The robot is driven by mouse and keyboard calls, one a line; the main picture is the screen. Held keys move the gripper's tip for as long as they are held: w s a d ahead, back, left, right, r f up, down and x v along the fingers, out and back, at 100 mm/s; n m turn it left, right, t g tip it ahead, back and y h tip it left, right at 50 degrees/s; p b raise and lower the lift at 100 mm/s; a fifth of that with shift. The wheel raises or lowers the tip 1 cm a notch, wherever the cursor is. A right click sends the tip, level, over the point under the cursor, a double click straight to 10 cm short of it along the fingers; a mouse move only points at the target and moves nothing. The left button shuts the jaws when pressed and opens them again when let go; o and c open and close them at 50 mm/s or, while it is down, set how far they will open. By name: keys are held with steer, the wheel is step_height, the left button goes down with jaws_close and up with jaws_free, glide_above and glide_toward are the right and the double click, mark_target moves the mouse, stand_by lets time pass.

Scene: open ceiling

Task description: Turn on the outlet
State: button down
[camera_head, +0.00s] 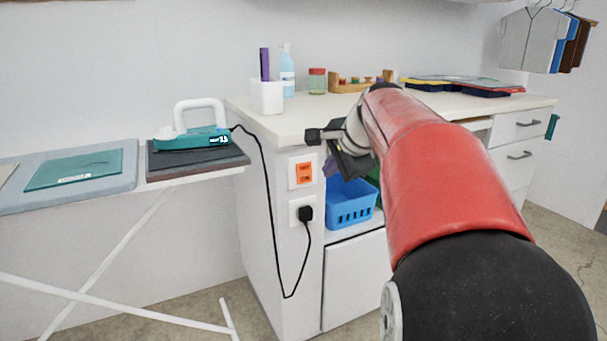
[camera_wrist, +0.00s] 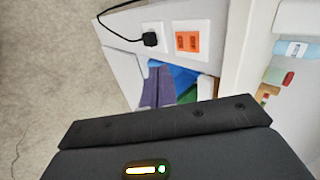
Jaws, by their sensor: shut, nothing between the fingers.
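The outlet is on the side of a white cabinet. Its upper white plate has an orange panel (camera_head: 304,173), which also shows in the wrist view (camera_wrist: 187,41). Below it a white socket plate holds a black plug (camera_head: 305,213), also seen in the wrist view (camera_wrist: 150,39). My gripper (camera_head: 313,136) is shut and empty. In the head view its black tip appears just above the orange panel, near the counter's edge; no contact with the panel shows. The dark gripper body fills the bottom of the wrist view, and I cannot make out the fingertips there.
A black cord (camera_head: 273,210) runs from the plug to a teal iron (camera_head: 195,138) on the ironing board (camera_head: 60,165) at left. A blue basket (camera_head: 352,203) sits in the cabinet opening. The countertop (camera_head: 290,122) holds a white cup (camera_head: 266,97) and bottles. Floor is clear between.

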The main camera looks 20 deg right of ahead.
steer(key=shift+w+d+r, duration=0.15)
steer(key=shift+w+d, duration=0.15)
steer(key=shift+d, duration=0.35)
glide_toward(305, 183)
step_height(305, 183, down, 4)
steer(key=w, duration=0.3)
steer(key=shift+w+f, duration=0.1)
steer(key=shift+f, duration=0.1)
steer(key=shift+w+a, duration=0.1)
steer(key=shift+w, duration=0.35)
